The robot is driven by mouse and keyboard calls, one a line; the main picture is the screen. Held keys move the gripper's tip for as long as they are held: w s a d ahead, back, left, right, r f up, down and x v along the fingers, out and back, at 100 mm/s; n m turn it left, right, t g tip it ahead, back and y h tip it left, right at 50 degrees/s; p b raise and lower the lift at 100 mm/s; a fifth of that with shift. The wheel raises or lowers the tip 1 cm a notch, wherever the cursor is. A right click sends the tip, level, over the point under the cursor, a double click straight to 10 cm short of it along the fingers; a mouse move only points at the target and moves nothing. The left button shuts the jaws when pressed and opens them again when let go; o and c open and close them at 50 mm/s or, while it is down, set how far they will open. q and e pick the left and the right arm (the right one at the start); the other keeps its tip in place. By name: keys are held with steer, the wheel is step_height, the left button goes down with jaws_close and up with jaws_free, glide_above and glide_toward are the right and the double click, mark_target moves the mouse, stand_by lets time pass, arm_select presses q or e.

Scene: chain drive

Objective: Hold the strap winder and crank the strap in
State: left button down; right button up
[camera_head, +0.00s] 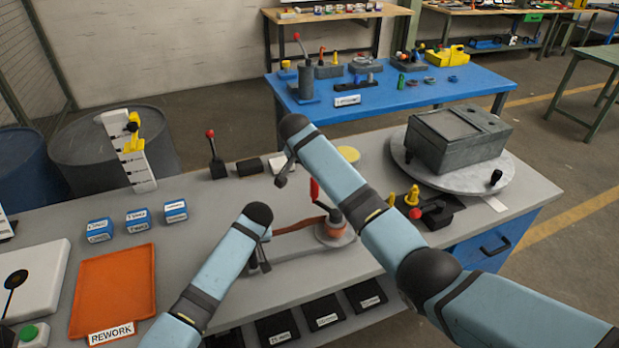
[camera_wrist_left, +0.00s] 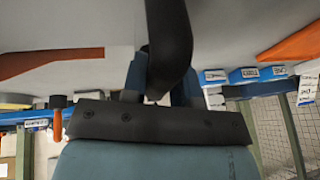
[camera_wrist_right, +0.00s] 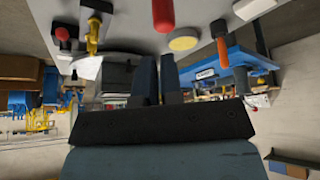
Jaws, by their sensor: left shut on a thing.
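The strap winder (camera_head: 335,234) stands on the grey bench, with an orange-and-grey round body and an upright red crank handle (camera_head: 314,190). A brown strap (camera_head: 297,226) runs left from it; it also shows in the left wrist view (camera_wrist_left: 50,62). My left gripper (camera_head: 262,262) is shut on a dark bar (camera_wrist_left: 168,45) at the left of the winder's grey base (camera_head: 295,252). My right gripper (camera_head: 284,177) is above the bench, left of and apart from the red handle, which shows beyond its fingers in the right wrist view (camera_wrist_right: 163,15). Its fingers show only a narrow gap, with nothing seen between them.
A round turntable (camera_head: 480,186) with a grey box (camera_head: 458,140) stands at right. A red-knobbed lever (camera_head: 213,155), yellow disc (camera_head: 348,154) and yellow pegs (camera_head: 412,196) stand near my right arm. An orange tray (camera_head: 115,290) and blue boxes (camera_head: 137,220) lie left.

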steer(key=d+f+n+t, duration=0.1)
steer(key=d+f+n+t+h, duration=0.1)
steer(key=d, duration=0.1)
steer(key=d+f+n+t, duration=0.1)
steer(key=shift+w+d+f+h, duration=0.2)
steer(key=shift+w+d+h, duration=0.1)
steer(key=shift+w+d, duration=0.05)
jaws_close()
steer(key=s+a+f+n+t+y, duration=0.4)
steer(key=s+n, duration=0.3)
steer(key=n, duration=0.5)
steer(key=s+a+f+n+t+y, duration=0.1)
steer(key=s+f+n+t+y, duration=0.25)
steer(key=s+n+t, duration=0.55)
steer(key=n+g, duration=0.2)
steer(key=g, duration=0.1)
glide_toward(313, 194)
steer(key=w+a+r, duration=0.2)
steer(key=w+a, duration=0.1)
steer(key=a, duration=0.1)
steer(key=shift+y, duration=0.25)
steer(key=w, duration=0.1)
steer(key=w+d, duration=0.2)
steer(key=w, duration=0.1)
steer(key=shift+w, duration=0.1)
steer(key=shift+w+h, duration=0.15)
steer(key=shift+h, duration=0.25)
